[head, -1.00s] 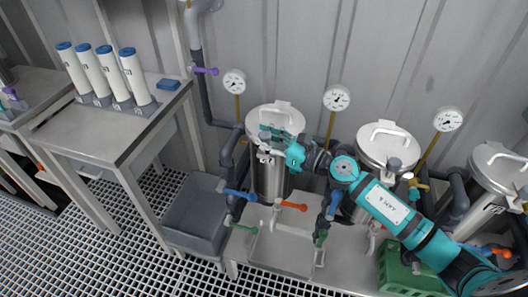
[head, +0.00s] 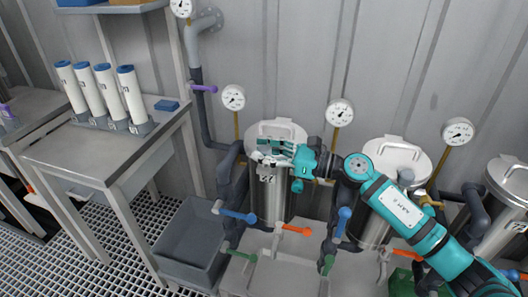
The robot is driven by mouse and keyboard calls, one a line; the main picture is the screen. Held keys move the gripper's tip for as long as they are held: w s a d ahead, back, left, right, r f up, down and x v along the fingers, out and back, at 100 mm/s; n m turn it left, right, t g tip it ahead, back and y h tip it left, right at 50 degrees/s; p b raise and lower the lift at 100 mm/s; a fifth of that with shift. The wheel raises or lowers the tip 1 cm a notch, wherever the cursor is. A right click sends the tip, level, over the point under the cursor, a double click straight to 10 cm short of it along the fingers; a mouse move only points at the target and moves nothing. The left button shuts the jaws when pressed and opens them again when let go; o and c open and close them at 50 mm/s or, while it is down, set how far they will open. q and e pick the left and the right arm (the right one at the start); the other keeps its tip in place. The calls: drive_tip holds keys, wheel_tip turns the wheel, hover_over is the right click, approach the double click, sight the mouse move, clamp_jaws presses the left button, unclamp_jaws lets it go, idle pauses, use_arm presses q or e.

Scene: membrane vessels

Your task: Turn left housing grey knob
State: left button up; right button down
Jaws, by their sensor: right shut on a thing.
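The left housing (head: 279,205) is an upright steel cylinder with a lid (head: 290,129) and a handle on top, in the middle of the head view. My right gripper (head: 266,155) reaches in from the right across the front of this lid. It is shut at the place of the grey knob, and its teal fingers hide the knob, so I cannot see how the knob is turned. My left gripper is not in view.
A middle housing (head: 375,222) and a right housing (head: 490,234) stand to the right, with gauges (head: 340,112) behind. Blue (head: 238,215), orange (head: 296,229) and green (head: 240,254) valve levers lie low in front. A bench (head: 95,165) with white tubes (head: 105,90) is at left.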

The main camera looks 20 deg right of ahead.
sight(265, 148)
drive_tip(key=c, duration=0.9)
unclamp_jaws()
drive_tip(key=shift+c, duration=0.2)
wheel_tip(265, 148, up, 10)
drive_tip(key=shift+f, duration=0.1)
